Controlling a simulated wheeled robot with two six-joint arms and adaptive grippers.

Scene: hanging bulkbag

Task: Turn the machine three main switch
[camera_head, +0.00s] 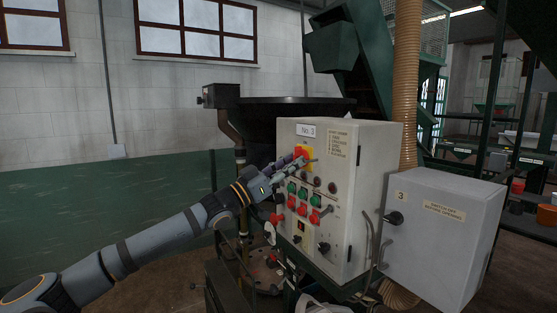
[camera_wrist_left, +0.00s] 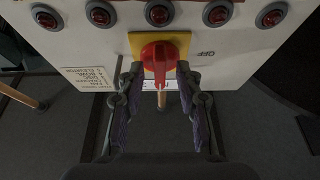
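The main switch is a red rotary knob on a yellow plate (camera_head: 309,151), high on the front of the grey control cabinet (camera_head: 372,160) labelled "No. 3". In the left wrist view the red knob (camera_wrist_left: 158,57) has its handle pointing down the picture, toward the gripper. My left gripper (camera_head: 299,161) is right at the switch and partly hides it. In the left wrist view its fingers (camera_wrist_left: 158,76) stand apart, one on each side of the knob's handle, with a gap visible; I cannot tell whether either touches it. My right gripper is out of view.
Below the switch sit red indicator lamps (camera_wrist_left: 158,14) and green and red buttons (camera_head: 302,203). A grey box marked "3" with a black knob (camera_head: 447,235) stands to the right. A dark round hopper (camera_head: 290,106) is behind the cabinet. Open floor lies left.

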